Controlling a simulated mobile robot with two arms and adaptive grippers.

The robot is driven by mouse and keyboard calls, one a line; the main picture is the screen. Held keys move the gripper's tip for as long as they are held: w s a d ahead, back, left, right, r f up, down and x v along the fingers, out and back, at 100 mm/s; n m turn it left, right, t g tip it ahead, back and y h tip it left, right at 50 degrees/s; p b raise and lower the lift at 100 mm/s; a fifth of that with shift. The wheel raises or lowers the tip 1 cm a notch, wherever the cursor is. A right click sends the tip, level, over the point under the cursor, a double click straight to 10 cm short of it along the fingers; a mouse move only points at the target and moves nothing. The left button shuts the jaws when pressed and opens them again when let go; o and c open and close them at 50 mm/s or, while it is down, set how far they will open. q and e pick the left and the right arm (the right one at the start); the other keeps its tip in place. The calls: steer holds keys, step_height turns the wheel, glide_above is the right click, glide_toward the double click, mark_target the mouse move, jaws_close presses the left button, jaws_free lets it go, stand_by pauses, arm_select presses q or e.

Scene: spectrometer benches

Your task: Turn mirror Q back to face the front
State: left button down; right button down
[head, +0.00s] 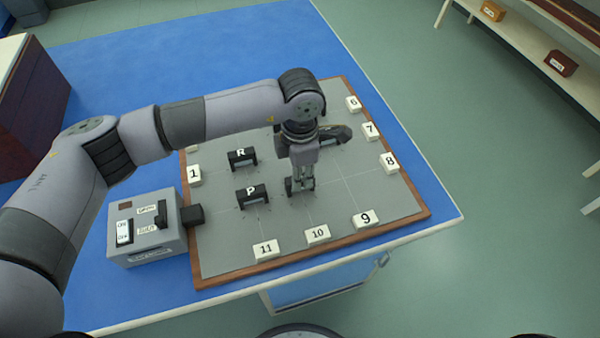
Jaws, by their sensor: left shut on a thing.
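My left gripper (300,188) reaches straight down over the board, right of mirror P, and is shut on a small dark mount. I take this to be mirror Q; its letter is hidden, and I cannot tell which way it faces. Mirror P (252,195) is a black block with a white letter, standing left of the gripper. Mirror R (242,157) is a similar block a little behind P. My right gripper is not in view.
The grey board (225,250) has a wooden rim and numbered white blocks, such as 9 (365,219) and 11 (266,250), along its edges. A grey switch box (146,228) stands at its left. The board's front part is clear.

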arm_select(q)
steer(key=c, duration=1.4)
jaws_free()
steer(key=shift+c, duration=0.2)
step_height(320, 180, up, 12)
